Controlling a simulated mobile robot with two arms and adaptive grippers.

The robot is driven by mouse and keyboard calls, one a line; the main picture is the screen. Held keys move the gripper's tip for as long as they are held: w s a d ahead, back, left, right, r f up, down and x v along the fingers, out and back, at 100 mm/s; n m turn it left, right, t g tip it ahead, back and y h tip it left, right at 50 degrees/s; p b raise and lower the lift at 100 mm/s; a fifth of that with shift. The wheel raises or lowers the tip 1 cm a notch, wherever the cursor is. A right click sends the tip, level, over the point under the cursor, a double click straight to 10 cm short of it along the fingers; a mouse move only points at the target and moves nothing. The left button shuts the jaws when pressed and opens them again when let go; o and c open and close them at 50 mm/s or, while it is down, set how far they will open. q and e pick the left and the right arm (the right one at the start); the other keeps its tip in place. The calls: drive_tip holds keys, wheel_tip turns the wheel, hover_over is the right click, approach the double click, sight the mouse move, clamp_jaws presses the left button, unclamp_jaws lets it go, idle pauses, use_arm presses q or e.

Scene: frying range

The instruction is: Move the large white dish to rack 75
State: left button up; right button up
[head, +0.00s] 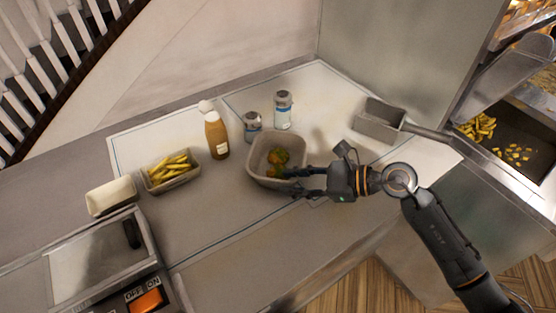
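The large white dish (257,172) looks greyish-white, stands upright on the counter in the middle of the head view and holds a little green and orange food (277,157). My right gripper (293,184) reaches in from the right at the dish's near right side. Its fingers are apart, one over the dish's inside and one outside the wall, with the rim between them. Whether they touch the rim is hard to tell. My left gripper is not in view. No rack marked 75 can be made out.
A tray of fries (171,171), an empty pale dish (110,197), a sauce bottle (216,136) and two shakers (283,110) (252,125) stand left of and behind the dish. A metal scoop (380,122) lies right. A fryer bay (520,150) is far right.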

sight(274, 180)
drive_tip(key=shift+w+a+p, duration=0.2)
drive_tip(key=shift+a+p, duration=0.1)
drive_tip(key=shift+a, duration=0.1)
drive_tip(key=p+x, duration=0.1)
drive_tip(key=x, duration=0.2)
drive_tip(key=shift+w+a+f+p, duration=0.15)
drive_tip(key=shift+w+p, duration=0.1)
drive_tip(key=shift+p, duration=0.05)
drive_tip(key=shift+w+a+f, duration=0.1)
drive_tip(key=shift+a+f, duration=0.2)
drive_tip(key=shift+a, duration=0.1)
drive_tip(key=shift+d, duration=0.1)
clamp_jaws()
drive_tip(key=shift+r, duration=0.1)
